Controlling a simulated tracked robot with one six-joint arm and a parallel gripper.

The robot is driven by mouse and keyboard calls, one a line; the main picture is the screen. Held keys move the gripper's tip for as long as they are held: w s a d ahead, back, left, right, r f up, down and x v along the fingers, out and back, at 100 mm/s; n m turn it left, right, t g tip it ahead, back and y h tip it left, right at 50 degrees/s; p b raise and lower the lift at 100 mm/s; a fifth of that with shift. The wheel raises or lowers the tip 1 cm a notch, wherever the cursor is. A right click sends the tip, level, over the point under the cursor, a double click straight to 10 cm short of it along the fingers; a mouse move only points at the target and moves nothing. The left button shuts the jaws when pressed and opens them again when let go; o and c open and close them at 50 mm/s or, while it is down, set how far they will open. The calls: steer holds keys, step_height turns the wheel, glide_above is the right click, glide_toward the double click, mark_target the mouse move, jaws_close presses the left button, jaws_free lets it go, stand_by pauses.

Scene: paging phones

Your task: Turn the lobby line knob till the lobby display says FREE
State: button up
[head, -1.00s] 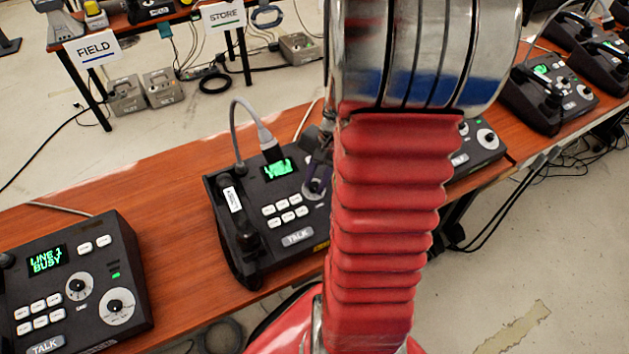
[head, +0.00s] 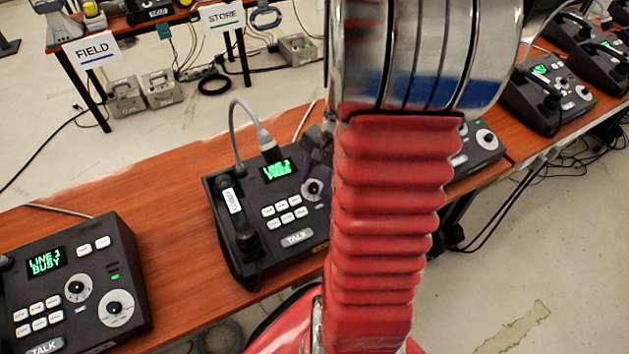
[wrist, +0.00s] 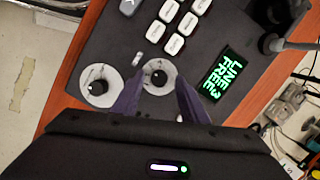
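The lobby phone (head: 265,215) stands mid-table in the head view, with a label reading LOBBY on its handset (head: 231,200). Its display reads LINE 3 FREE in green in the wrist view (wrist: 224,74); the text is too blurred to read in the head view (head: 278,170). The line knob (wrist: 158,78) is a black knob on a pale dial, also seen in the head view (head: 313,188). My gripper (wrist: 160,77) is open, its purple fingertips on either side of the knob with gaps to it. It holds nothing.
A second, larger dial (wrist: 98,85) sits beside the line knob. A neighbouring phone (head: 75,285) at the left reads LINE 1 BUSY. Other phones (head: 545,95) stand at the right.

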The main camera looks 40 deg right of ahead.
steer(key=v, duration=1.3)
steer(key=shift+r, duration=0.35)
